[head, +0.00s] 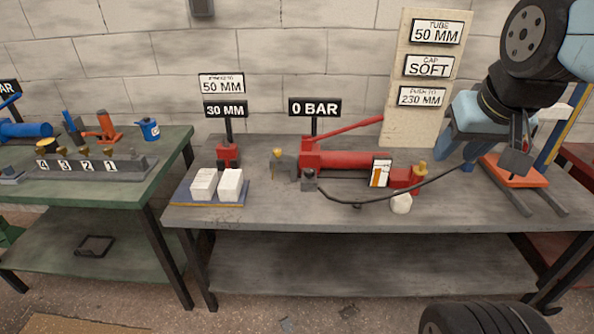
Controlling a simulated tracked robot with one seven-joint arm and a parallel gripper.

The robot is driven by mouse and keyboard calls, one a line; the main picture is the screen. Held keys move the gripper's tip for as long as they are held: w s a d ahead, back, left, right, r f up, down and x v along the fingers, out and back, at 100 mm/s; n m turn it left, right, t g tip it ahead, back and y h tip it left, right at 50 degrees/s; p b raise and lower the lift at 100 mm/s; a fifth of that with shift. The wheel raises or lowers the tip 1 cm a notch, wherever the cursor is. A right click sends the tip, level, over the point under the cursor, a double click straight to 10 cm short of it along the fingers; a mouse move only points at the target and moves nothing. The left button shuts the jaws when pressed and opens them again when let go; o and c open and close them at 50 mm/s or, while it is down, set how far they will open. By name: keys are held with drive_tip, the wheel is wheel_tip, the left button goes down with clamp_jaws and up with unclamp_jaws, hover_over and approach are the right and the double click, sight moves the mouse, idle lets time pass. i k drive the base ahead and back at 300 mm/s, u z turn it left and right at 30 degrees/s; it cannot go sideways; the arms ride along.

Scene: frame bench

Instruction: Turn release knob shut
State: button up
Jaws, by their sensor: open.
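A red hand pump (340,160) lies on the grey bench (280,218), its long red handle (350,130) sloping up to the right. Small brass-coloured knobs show at its left end (277,153) and right end (421,167). I cannot tell which is the release knob, or whether it is turned open or shut. A sign above the pump reads 0 BAR (314,107). My gripper (513,152) is open, well to the right of the pump, above an orange-red plate (514,172). It appears empty and apart from the pump; its fingertips are partly obscured.
A black hose (440,180) curves across the bench front. White blocks (216,185) sit on a blue tray at left, beside a red device (228,154). A tall sign board (424,75) stands behind. A green bench (110,190) stands at left. Bare bench top lies along the front.

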sight(309, 173)
drive_tip(key=z, duration=0.15)
drive_tip(key=i, duration=0.85)
drive_tip(key=u, duration=0.05)
